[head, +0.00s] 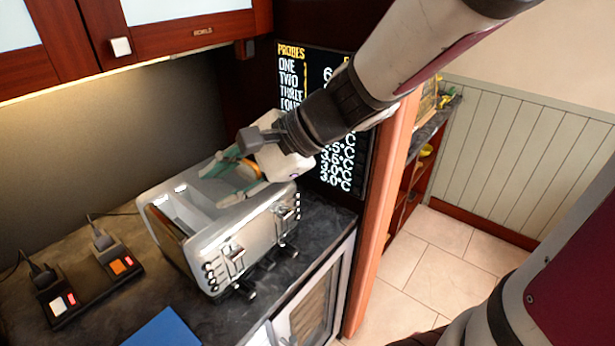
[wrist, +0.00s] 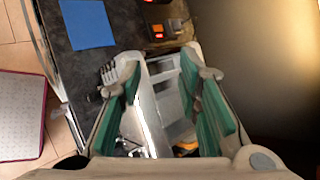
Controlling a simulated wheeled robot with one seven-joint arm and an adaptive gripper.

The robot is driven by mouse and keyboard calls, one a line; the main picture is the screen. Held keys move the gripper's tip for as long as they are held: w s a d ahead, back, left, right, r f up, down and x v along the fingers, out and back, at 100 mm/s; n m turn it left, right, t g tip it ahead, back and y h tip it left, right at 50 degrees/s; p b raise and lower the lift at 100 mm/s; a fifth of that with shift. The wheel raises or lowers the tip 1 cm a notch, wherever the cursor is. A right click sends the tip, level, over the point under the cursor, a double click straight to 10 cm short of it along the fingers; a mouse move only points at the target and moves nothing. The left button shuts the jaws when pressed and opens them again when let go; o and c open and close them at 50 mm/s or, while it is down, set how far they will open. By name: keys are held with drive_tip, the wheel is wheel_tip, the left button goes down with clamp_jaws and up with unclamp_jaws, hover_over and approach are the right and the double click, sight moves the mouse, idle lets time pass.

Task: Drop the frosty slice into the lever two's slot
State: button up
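A silver toaster (head: 222,248) stands on the dark counter, with slots in its top and levers and knobs along its front. The toaster also shows between my fingers in the wrist view (wrist: 145,110). My gripper (head: 228,183) is over the right part of the toaster's top, its teal-padded fingers spread apart to either side. In the wrist view my gripper (wrist: 160,60) is open, with no slice visible between the fingertips. A small orange-brown patch (wrist: 187,148) shows low between the fingers; I cannot tell whether it is the frosty slice. I cannot read which lever is two.
A dark display board (head: 335,165) headed PROBES stands behind, partly hidden by my arm. Two plugged-in socket blocks (head: 120,264) (head: 62,300) lie left of the toaster. A blue mat (head: 165,328) lies at the front. Wooden cabinets (head: 165,35) hang above.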

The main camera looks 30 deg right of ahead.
drive_tip(key=s+d+r+n+h, duration=0.3)
drive_tip(key=s+d+n+h, duration=0.5)
drive_tip(key=s+n, duration=0.5)
drive_tip(key=shift+s+d+r+n+h, duration=0.15)
drive_tip(key=shift+d+r+n+h, duration=0.2)
drive_tip(key=shift+d+n, duration=0.55)
drive_tip(key=shift+a, duration=0.15)
drive_tip(key=shift+w+f+b, duration=0.6)
drive_tip(key=shift+w+b, duration=0.1)
